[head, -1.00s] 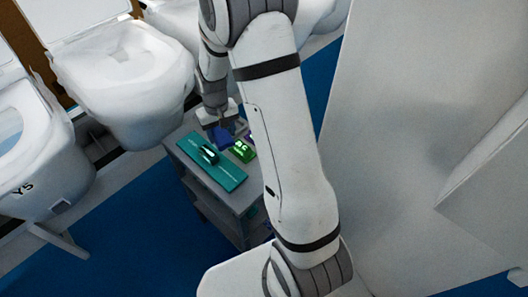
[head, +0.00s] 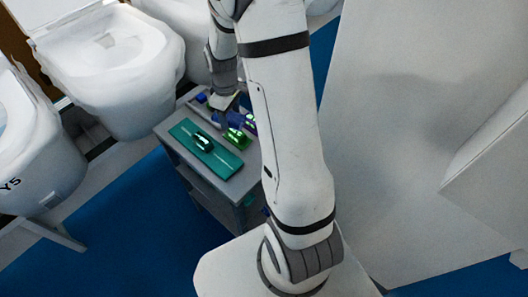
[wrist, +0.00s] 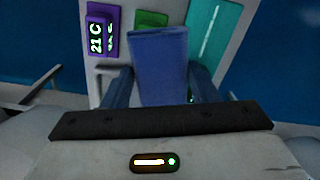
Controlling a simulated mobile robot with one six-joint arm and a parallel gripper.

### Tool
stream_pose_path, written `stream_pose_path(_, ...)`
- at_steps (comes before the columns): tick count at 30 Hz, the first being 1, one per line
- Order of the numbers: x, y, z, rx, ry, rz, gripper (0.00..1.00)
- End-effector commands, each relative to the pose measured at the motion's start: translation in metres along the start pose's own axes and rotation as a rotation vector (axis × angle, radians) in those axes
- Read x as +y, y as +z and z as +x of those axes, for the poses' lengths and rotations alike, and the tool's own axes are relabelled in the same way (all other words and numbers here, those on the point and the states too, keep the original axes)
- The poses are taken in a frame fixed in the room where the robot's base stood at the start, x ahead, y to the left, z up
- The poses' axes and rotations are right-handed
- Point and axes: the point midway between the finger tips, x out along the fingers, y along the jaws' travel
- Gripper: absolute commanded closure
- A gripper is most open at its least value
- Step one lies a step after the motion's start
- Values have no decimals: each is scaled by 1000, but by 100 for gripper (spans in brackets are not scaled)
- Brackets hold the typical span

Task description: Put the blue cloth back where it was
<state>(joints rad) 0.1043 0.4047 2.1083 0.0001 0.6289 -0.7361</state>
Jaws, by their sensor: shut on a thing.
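The blue cloth (wrist: 158,65) stands upright between the two fingers of my gripper (wrist: 160,88) in the wrist view. My gripper is shut on it. In the head view the cloth (head: 234,119) hangs below my gripper (head: 226,107), over the far part of the grey cart (head: 243,184). It is beside a green item (head: 238,138). I cannot tell whether the cloth touches the cart top. My arm hides part of the cart's right side.
A teal board (head: 222,165) with a dark-and-green object (head: 203,141) lies on the cart's near left part. A purple item (wrist: 103,30) marked "21 C" is close by. A small blue item (head: 201,97) sits at the far edge. White toilets (head: 110,65) stand behind; a pale wall is right.

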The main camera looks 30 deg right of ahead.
Motion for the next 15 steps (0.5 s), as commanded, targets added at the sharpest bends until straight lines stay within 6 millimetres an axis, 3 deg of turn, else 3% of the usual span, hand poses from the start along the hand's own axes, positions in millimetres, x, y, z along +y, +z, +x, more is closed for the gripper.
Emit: stream_pose_path(15,19,82,13,0,1,-987,68)
